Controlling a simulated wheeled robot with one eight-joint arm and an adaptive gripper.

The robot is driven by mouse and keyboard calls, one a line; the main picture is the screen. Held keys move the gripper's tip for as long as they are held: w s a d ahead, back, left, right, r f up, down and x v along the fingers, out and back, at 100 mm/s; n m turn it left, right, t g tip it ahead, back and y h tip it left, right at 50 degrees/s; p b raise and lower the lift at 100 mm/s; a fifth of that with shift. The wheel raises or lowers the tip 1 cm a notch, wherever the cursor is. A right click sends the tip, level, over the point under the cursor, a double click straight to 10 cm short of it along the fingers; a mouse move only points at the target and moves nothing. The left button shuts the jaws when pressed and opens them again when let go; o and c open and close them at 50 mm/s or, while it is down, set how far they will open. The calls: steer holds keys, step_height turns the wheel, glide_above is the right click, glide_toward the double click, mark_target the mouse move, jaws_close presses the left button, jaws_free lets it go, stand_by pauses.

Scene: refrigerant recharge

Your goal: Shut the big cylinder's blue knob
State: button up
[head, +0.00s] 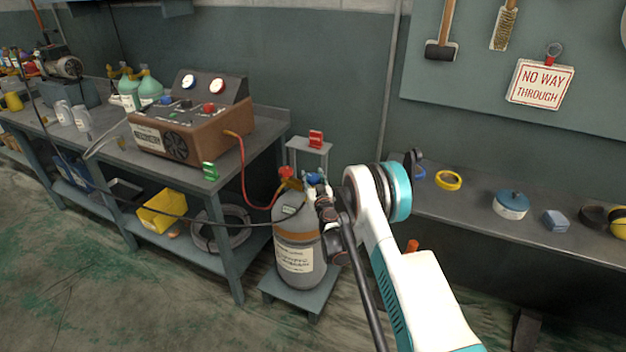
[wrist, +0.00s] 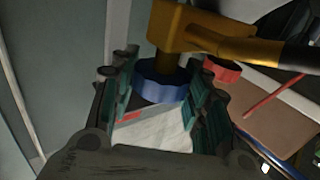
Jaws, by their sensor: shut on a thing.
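The big cylinder (head: 298,240) is grey with an orange band and a white label, and stands upright on a low grey stand. Its blue knob (head: 314,179) is at the top, beside a red knob (head: 286,172). My gripper (head: 322,195) is at the cylinder's top from the right, partly hidden by my own arm. In the wrist view the blue knob (wrist: 162,82) sits between the green-padded fingers of my gripper (wrist: 163,95), which are shut on it. A brass valve body (wrist: 190,30) is next to it. The red knob (wrist: 222,70) shows beyond the right finger.
A brown recharge machine (head: 190,125) stands on the workbench at left, with a red hose (head: 243,170) and a black hose (head: 190,219) running to the cylinder top. A shelf (head: 455,210) with tape and tins is at right.

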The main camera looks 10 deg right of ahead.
steer(key=shift+a+m+h, duration=0.1)
steer(key=shift+m+h, duration=0.5)
steer(key=shift+h, duration=0.4)
steer(key=m+h, duration=0.1)
steer(key=h, duration=0.1)
steer(key=m+h, duration=0.1)
steer(key=h, duration=0.1)
steer(key=shift+a+m+g, duration=0.15)
steer(key=shift+m+g, duration=0.15)
steer(key=shift+g, duration=0.1)
steer(key=shift+m+g+h, duration=1.4)
steer(key=shift+m+h, duration=0.5)
steer(key=shift+h, duration=1)
steer(key=o, duration=1.1)
steer(key=shift+w, duration=0.1)
steer(key=v, duration=1.1)
steer(key=shift+s+a+r, duration=0.2)
steer(key=shift+s, duration=0.2)
